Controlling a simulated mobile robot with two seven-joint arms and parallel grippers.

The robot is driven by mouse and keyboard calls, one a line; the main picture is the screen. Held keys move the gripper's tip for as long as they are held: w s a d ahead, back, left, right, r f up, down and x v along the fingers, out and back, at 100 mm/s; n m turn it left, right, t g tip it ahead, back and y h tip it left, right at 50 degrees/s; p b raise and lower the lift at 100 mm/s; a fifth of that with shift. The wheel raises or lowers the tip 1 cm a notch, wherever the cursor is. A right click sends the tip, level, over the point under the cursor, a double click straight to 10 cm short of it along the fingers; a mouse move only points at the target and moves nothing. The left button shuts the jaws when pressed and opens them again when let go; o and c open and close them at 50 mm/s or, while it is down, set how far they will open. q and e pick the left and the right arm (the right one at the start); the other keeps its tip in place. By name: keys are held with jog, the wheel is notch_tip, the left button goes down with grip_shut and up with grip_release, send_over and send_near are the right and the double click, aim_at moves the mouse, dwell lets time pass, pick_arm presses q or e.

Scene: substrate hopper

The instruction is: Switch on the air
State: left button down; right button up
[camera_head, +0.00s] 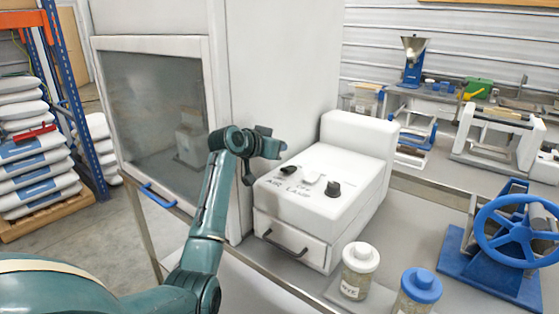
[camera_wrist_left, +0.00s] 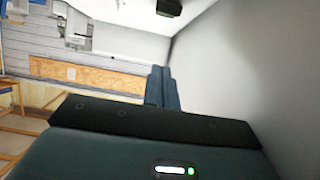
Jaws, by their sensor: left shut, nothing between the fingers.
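A white control box (camera_head: 318,205) stands on the bench beside the cabinet, with the words AIR and LAMP on its sloped top. A black switch (camera_head: 288,171) sits at the left of the top, above the AIR lettering. A white switch (camera_head: 311,178) is in the middle and a black knob (camera_head: 333,188) is at the right. My left gripper (camera_head: 281,149) is shut and empty, above the box's left rear side, close to the black switch. Whether it touches the switch I cannot tell. Its closed fingers show in the left wrist view (camera_wrist_left: 161,72). My right gripper is out of view.
A tall white cabinet with a glass front (camera_head: 155,115) rises behind my left arm. A white-lidded jar (camera_head: 359,270) and a blue-lidded jar (camera_head: 416,291) stand before the box. A blue handwheel (camera_head: 515,232) is at the right. Bare bench lies between.

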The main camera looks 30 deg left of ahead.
pick_arm(q)
jog(key=s+r+b, duration=0.1)
jog(key=s+r, duration=0.4)
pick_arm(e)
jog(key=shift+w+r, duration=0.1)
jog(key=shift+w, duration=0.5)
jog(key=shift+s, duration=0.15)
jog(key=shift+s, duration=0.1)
